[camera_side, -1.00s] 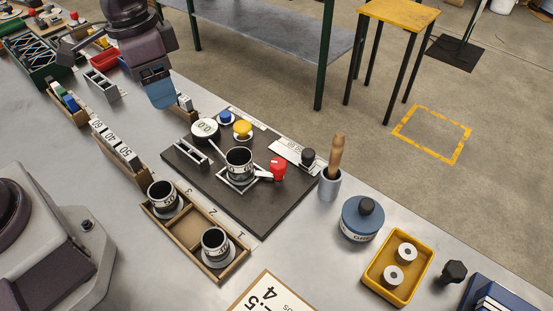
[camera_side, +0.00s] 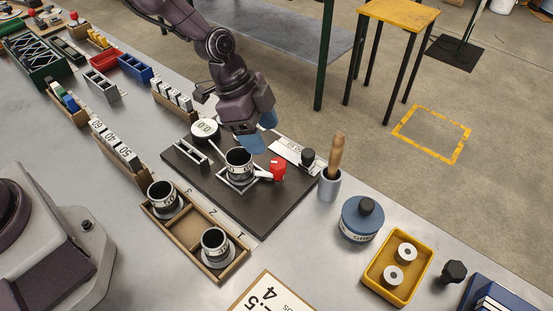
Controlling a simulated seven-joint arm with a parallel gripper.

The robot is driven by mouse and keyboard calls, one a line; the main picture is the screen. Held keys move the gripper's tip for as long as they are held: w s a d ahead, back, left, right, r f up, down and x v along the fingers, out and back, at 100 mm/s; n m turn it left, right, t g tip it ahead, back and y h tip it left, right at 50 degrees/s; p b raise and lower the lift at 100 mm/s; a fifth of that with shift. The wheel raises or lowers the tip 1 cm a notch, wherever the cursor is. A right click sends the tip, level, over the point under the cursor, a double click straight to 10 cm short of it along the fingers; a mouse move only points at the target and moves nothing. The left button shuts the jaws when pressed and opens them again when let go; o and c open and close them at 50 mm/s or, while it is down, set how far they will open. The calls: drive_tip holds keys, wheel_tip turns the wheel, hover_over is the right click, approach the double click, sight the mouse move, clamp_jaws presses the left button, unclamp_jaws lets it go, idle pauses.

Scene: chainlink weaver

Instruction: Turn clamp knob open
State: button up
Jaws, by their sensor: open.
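A red knob (camera_side: 277,168) with a white mark stands on the dark board (camera_side: 262,215), right of a black-and-white cup (camera_side: 239,163). The cup sits in a square metal holder (camera_side: 240,184), and a light-coloured bar runs from the holder to the knob. I cannot tell how far the knob is turned. My gripper (camera_side: 259,133) has blue fingertips, spread apart, and hangs above the back of the board. It is behind the cup and up and left of the red knob in the picture, apart from the knob.
A round white dial (camera_side: 205,130) and a slotted block (camera_side: 192,150) are on the board's left. A black knob (camera_side: 308,156) and a grey pot with a wooden handle (camera_side: 330,185) stand at its right. A wooden tray (camera_side: 222,278) with two cups lies in front.

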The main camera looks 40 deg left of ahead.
sight(277, 162)
drive_tip(key=x, duration=0.8)
drive_tip(key=c, duration=0.9)
